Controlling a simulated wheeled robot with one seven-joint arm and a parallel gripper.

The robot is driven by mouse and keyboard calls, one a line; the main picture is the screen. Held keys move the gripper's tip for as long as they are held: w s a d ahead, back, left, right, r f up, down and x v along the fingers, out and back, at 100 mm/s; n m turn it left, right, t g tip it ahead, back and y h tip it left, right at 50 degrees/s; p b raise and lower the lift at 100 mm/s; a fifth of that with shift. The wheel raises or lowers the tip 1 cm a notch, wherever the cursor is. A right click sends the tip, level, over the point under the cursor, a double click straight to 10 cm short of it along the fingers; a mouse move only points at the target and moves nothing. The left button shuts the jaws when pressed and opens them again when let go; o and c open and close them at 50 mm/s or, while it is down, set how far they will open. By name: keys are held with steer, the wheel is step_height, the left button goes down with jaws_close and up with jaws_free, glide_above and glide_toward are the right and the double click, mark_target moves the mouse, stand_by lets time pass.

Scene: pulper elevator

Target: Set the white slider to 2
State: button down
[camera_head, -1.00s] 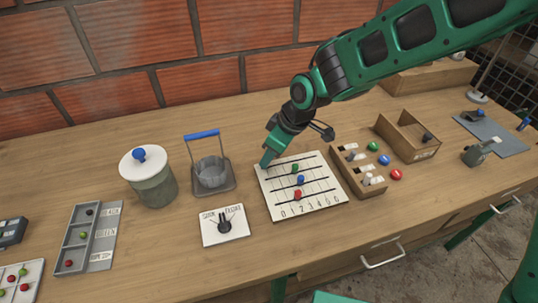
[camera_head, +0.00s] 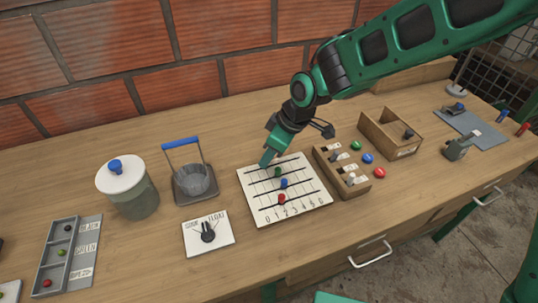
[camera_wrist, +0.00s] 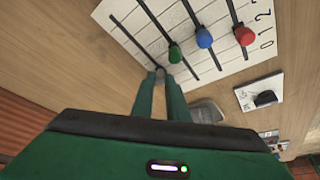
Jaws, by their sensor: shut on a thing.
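The white slider board (camera_head: 311,203) lies on the table with black tracks and a number scale from 0 to 6 along its front edge. Green (camera_head: 277,172), blue (camera_head: 284,183) and red (camera_head: 281,199) knobs sit on its tracks. My gripper (camera_head: 265,163) points down at the rearmost track, left of the green knob. In the wrist view its two fingers (camera_wrist: 160,76) are close together on a small pale piece (camera_wrist: 160,70), apparently the white slider, at that track. The fingers mostly hide it, so its exact number cannot be read.
A switch box (camera_head: 354,190) with coloured buttons and an open wooden box (camera_head: 376,128) stand close on the right.

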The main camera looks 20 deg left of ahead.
steer(key=c, duration=1.7)
jaws_free()
steer(key=v, duration=1)
steer(key=shift+d+r, duration=0.2)
steer(key=shift+r, duration=0.15)
